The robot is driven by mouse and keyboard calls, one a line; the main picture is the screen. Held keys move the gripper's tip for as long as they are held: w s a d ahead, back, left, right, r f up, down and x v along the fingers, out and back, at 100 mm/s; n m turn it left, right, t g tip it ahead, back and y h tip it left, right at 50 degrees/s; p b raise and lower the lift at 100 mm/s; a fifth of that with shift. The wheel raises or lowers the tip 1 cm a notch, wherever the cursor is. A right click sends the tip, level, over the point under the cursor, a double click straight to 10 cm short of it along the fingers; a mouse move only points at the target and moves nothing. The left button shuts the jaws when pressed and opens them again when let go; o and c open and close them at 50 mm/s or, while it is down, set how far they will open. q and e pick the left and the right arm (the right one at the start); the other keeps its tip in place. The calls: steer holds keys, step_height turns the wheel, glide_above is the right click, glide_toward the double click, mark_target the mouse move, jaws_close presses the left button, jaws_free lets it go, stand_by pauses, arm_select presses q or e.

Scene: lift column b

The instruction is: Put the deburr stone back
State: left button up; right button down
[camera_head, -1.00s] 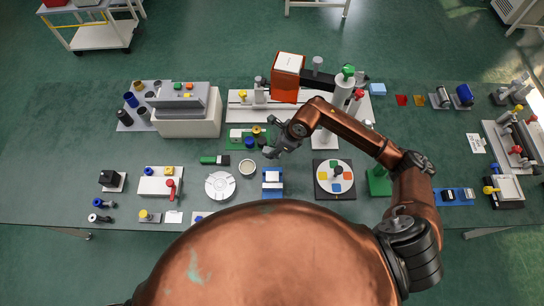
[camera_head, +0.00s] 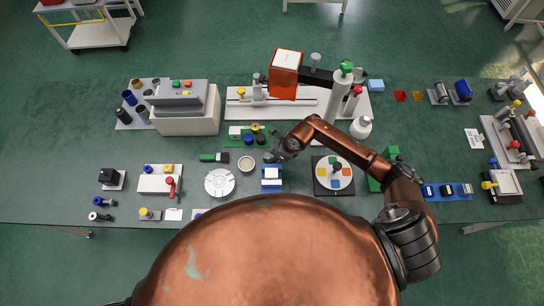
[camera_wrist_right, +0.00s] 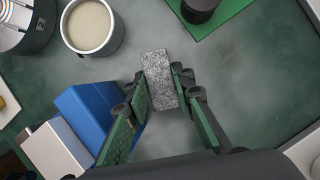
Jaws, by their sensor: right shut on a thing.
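The deburr stone (camera_wrist_right: 158,75) is a grey speckled block in the right wrist view, between the green-padded fingers of my right gripper (camera_wrist_right: 160,90). The gripper is shut on its near part, and its far end sticks out past the fingertips. In the head view my right gripper (camera_head: 271,157) is just behind the blue block with a white top (camera_head: 272,174); I cannot make out the stone there. The blue block (camera_wrist_right: 88,113) lies left of the fingers in the wrist view, close to the left finger. My left gripper is not in view.
A round cream-filled cup (camera_head: 247,164) stands left of the gripper. A green plate (camera_head: 236,130) with round parts lies behind it. The slotted white disc (camera_head: 219,183) is further left. The colour-patch turntable (camera_head: 322,188) is to the right. Bare bench lies between cup and green plate.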

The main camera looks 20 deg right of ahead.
steer(key=c, duration=1.9)
jaws_free()
steer(key=shift+c, duration=0.2)
steer(key=p+v, duration=0.8)
steer(key=v, duration=0.4)
steer(key=shift+a, duration=0.15)
